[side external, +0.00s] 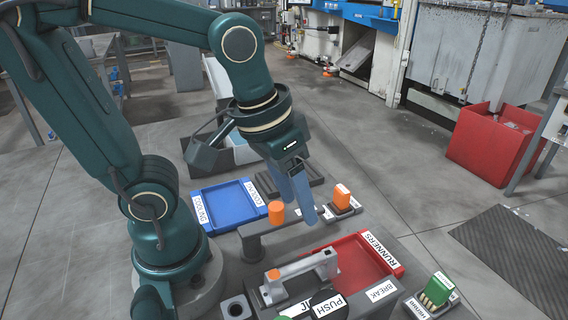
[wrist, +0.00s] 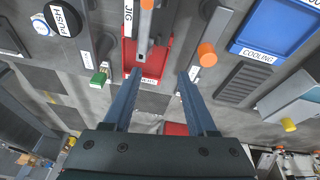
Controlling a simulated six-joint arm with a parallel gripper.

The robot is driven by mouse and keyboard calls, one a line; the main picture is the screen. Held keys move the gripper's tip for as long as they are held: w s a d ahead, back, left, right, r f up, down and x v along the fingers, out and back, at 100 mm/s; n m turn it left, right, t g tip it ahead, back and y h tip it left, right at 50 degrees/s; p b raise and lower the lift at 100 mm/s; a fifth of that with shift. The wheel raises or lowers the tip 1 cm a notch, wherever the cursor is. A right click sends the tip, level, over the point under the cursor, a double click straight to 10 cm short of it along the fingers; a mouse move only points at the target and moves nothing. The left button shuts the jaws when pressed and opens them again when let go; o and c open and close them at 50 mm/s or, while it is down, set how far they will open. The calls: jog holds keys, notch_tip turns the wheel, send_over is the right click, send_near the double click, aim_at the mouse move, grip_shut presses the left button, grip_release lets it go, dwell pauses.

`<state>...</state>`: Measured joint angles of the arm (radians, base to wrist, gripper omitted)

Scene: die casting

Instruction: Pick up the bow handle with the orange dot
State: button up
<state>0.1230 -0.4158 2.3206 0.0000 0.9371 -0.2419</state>
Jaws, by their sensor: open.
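The bow handle (side external: 302,266), a light grey bar with raised ends and an orange dot at one end, sits at the jig (side external: 272,297) in the side view's lower middle. In the wrist view the handle (wrist: 145,38) runs down from the top edge, its orange dot (wrist: 147,4) at the top. My gripper (side external: 296,208) is open and empty, above and behind the handle in the side view. In the wrist view the open fingers (wrist: 159,77) are apart, with the handle's near end beyond them, between their lines. Nothing touches the fingers.
A red RUNNERS tray (side external: 394,262) lies beside the jig. An orange cylinder (side external: 276,212) stands near my fingers on a grey bar.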

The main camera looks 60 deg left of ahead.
aim_at(303, 262)
jog(key=d+f+g, duration=0.1)
jog(key=f, duration=0.1)
jog(key=d+f+m+g, duration=0.1)
jog(key=d+f+g, duration=0.1)
jog(key=shift+d+f, duration=0.2)
jog(key=shift+f, duration=0.05)
jog(key=shift+s+d+f, duration=0.1)
jog(key=shift+s+f, duration=0.05)
jog(key=shift+f, duration=0.1)
jog(key=shift+s+f, duration=0.1)
jog(key=shift+f, duration=2.5)
grip_shut()
